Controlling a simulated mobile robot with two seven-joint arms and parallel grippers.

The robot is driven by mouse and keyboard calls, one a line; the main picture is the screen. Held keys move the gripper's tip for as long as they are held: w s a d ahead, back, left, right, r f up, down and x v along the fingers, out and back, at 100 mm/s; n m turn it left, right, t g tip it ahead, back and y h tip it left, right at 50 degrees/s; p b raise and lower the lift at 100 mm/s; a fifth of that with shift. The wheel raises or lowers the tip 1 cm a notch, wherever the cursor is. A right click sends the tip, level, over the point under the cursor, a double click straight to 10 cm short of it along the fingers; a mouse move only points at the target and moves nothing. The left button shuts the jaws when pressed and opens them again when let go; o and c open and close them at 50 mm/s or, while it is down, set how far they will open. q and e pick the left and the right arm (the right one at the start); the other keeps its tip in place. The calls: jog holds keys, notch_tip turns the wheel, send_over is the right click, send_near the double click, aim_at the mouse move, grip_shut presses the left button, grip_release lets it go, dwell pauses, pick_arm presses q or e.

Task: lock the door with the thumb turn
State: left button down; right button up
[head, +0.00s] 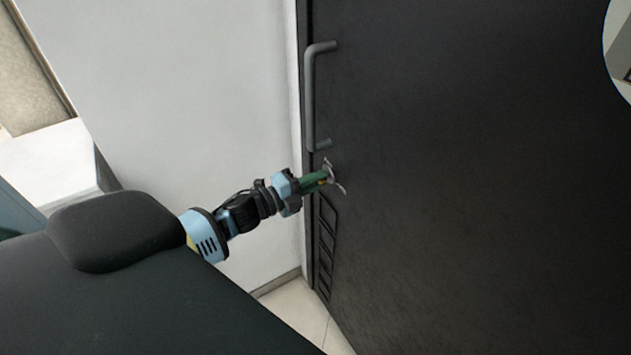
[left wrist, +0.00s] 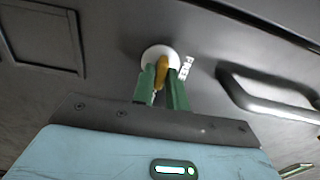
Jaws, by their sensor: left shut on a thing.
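The dark door (head: 480,170) fills the right of the head view. Its thumb turn (left wrist: 162,66), a brass-coloured piece on a round white plate (left wrist: 150,53), shows in the left wrist view, with the word "FREE" beside the plate. My left gripper (head: 326,176) reaches the door just below the handle; its green fingers also show in the left wrist view (left wrist: 163,88). They are shut on the thumb turn, one on each side of it. In the head view the gripper hides most of the thumb turn. My right gripper is not in view.
A grey bar handle (head: 311,95) stands out from the door above the thumb turn and also shows in the left wrist view (left wrist: 265,98). A louvred vent (head: 325,245) is below. A white wall (head: 200,90) stands left of the door.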

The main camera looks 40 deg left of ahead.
pick_arm(q)
jog(key=shift+m, duration=0.3)
jog(key=c, duration=1.5)
grip_release()
jog(key=v, duration=0.8)
jog(key=shift+b, duration=0.3)
jog(key=shift+w, duration=0.1)
